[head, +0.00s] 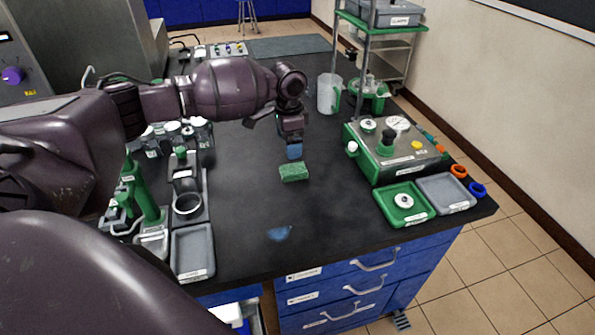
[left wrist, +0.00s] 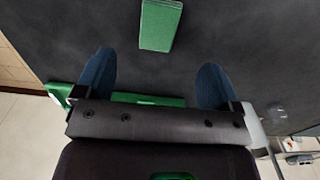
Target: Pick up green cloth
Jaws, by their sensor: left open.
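The green cloth (head: 294,172) is a small folded block lying flat on the dark bench top, near the middle in the head view. It also shows in the left wrist view (left wrist: 160,25), at the top and roughly between the fingers. My left gripper (head: 294,152) points down just behind the cloth in the head view. In the left wrist view its two blue fingertips (left wrist: 157,80) are spread apart with nothing between them, and the cloth lies beyond them. My right gripper is not in view.
A green device box (head: 400,150) stands on the right, with a green tray (head: 415,215) and a grey tray (head: 446,194) in front. Racks and a grey tray (head: 193,262) line the left. A clear beaker (head: 329,94) stands behind. The bench front is mostly clear.

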